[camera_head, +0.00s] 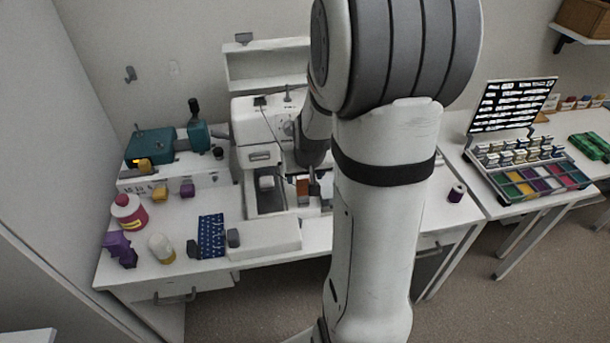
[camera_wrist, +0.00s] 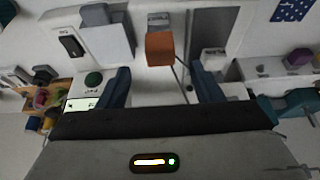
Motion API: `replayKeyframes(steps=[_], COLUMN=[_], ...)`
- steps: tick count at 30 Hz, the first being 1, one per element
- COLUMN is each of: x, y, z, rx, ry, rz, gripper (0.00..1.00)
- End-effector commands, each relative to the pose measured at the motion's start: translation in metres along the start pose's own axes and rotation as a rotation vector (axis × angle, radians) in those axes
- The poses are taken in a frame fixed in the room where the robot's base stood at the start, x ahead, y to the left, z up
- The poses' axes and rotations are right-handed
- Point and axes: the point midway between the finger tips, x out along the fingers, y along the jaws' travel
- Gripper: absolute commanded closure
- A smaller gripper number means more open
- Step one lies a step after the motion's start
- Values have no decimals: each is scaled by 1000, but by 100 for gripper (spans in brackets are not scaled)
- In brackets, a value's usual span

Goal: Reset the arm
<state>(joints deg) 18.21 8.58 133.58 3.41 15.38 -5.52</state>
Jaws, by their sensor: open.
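My arm (camera_head: 385,200) rises through the middle of the head view and bends over the table towards the white sewing machine (camera_head: 258,118). My gripper (camera_wrist: 161,78) shows in the wrist view with its two dark blue fingers wide apart and nothing between them. An orange block (camera_wrist: 160,48) appears beyond the fingertips, apart from them. In the head view my arm hides my gripper and part of the sewing machine.
A teal machine (camera_head: 150,146) stands at the back left. Spools, a purple object (camera_head: 119,248) and a patterned blue cloth (camera_head: 211,236) lie at the left front. A case of coloured compartments (camera_head: 530,178) stands on the right table. A dark spool (camera_head: 456,192) stands right of my arm.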

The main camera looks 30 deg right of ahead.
Motion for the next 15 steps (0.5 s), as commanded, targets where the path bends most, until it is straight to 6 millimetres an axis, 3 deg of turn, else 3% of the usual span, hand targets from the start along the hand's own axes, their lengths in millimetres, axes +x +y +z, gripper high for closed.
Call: replayKeyframes(steps=[9,11,15], x=[-3,-11,-48], y=[-2,-8,-30], z=[0,3,17], rx=[-4,-14,-60], ry=[0,-3,-23], rz=[-2,-7,-30], gripper=[41,41,41])
